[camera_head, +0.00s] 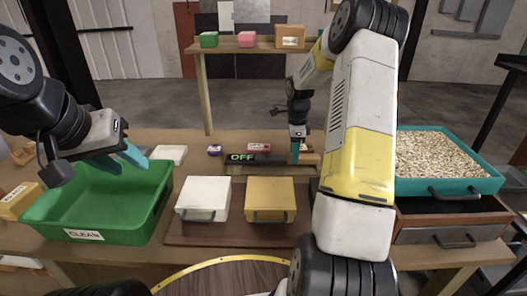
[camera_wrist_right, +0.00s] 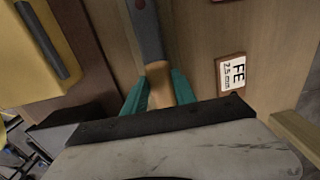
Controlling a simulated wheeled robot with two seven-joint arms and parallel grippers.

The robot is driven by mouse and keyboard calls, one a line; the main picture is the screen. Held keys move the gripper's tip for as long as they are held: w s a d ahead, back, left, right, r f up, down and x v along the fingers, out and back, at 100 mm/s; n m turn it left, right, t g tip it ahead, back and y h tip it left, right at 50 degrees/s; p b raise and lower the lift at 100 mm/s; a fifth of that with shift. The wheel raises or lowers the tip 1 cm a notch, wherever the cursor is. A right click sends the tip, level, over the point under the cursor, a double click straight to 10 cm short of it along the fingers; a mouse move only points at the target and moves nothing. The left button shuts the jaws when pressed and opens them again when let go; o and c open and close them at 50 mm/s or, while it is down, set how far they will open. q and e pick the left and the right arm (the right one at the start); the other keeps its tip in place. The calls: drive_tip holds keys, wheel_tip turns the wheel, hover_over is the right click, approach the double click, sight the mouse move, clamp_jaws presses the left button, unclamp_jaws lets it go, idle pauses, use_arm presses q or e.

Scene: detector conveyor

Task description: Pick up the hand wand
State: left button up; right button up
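The hand wand, as I take it, has a tan handle (camera_wrist_right: 158,85) and a dark grey upper part (camera_wrist_right: 146,30) in the right wrist view. My right gripper (camera_wrist_right: 160,95) has its teal fingers on either side of the tan handle, close to it. I cannot tell whether they press on it. My left gripper (camera_head: 128,160) is open and empty over the green CLEAN bin (camera_head: 150,222).
White (camera_head: 204,192) and yellow (camera_head: 270,192) cases stand on a brown board. The OFF sign (camera_head: 242,157) is left of my right gripper. A teal tray of pale pellets (camera_head: 465,187) sits at right. An FE label (camera_wrist_right: 232,73) is near the wand.

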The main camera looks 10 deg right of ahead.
clamp_jaws()
drive_tip(key=shift+r, duration=0.15)
wheel_tip(320, 180, up, 10)
drive_tip(key=shift+s, duration=0.1)
idle(0.5)
